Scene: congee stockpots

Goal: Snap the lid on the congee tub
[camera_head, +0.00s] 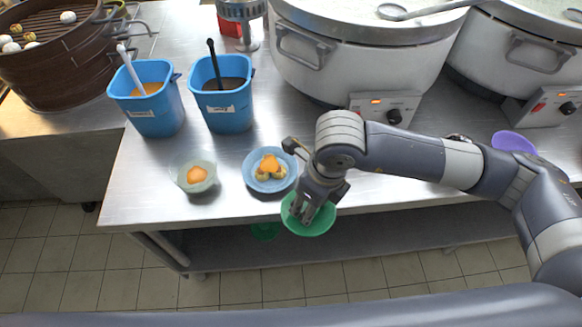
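A pale translucent tub (196,188) with an orange piece in it stands near the table's front edge, left of my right gripper. I cannot tell for sure whether it is the congee tub. A green round bowl-like thing (319,228) is at the front edge under my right gripper (303,211). The fingertips point down into or over it and hide part of it. I cannot tell whether they grip it. No separate lid can be made out with certainty. My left gripper is not in view.
A blue bowl (262,186) with orange and yellow food stands close left of my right gripper. Two blue buckets (158,118) (228,115) stand behind. Large stockpots (350,75) (510,60) fill the back. A purple bowl (514,141) is at right, and brown steamers (65,70) are at left.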

